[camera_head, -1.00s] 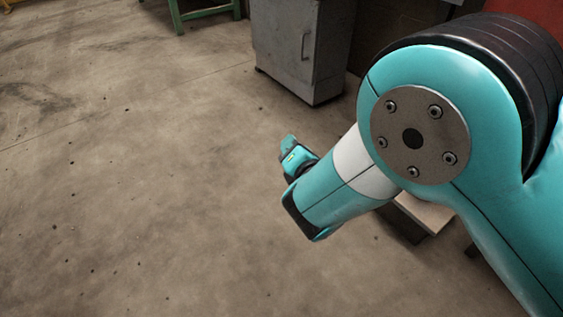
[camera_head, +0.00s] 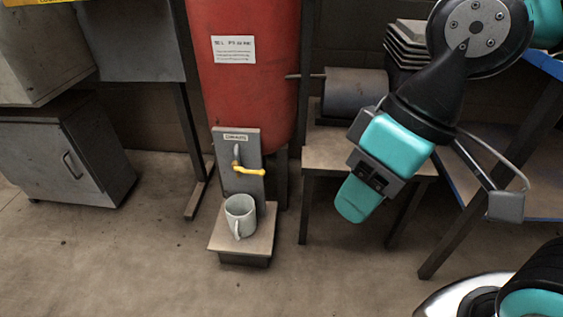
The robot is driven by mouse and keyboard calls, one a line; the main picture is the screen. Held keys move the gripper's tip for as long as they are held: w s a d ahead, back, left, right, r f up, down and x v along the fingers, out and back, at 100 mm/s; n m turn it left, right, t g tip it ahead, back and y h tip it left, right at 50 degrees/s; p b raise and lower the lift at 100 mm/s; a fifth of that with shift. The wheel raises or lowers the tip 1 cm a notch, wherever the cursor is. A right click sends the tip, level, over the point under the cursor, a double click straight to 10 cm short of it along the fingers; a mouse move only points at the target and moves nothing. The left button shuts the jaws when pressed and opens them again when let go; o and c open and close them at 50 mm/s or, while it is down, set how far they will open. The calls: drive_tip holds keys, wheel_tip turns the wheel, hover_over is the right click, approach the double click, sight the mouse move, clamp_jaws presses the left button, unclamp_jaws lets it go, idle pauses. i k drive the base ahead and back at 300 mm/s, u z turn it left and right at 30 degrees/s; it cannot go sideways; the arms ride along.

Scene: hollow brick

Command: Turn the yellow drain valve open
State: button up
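The yellow drain valve (camera_head: 249,171) is a lever handle on a grey upright plate in front of a red tank (camera_head: 250,75). The handle lies roughly level and points right. A grey pipe or spout shows just above and behind it on the plate. A pale mug (camera_head: 240,215) stands below the valve on a small low stand (camera_head: 262,238), its handle toward me. My gripper (camera_head: 357,199) is teal, to the right of the valve and apart from it, pointing down. Its fingers overlap in this view, so their opening cannot be judged.
A wooden bench (camera_head: 325,160) with a grey cylinder (camera_head: 355,93) stands behind my gripper. A blue-edged table (camera_head: 545,150) is at the right. A grey cabinet (camera_head: 65,150) stands at the left. The floor (camera_head: 120,260) in front is clear.

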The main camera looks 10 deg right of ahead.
sight(248, 171)
drive_tip(key=z, duration=1.6)
drive_tip(key=k, duration=0.6)
drive_tip(key=u, duration=1.55)
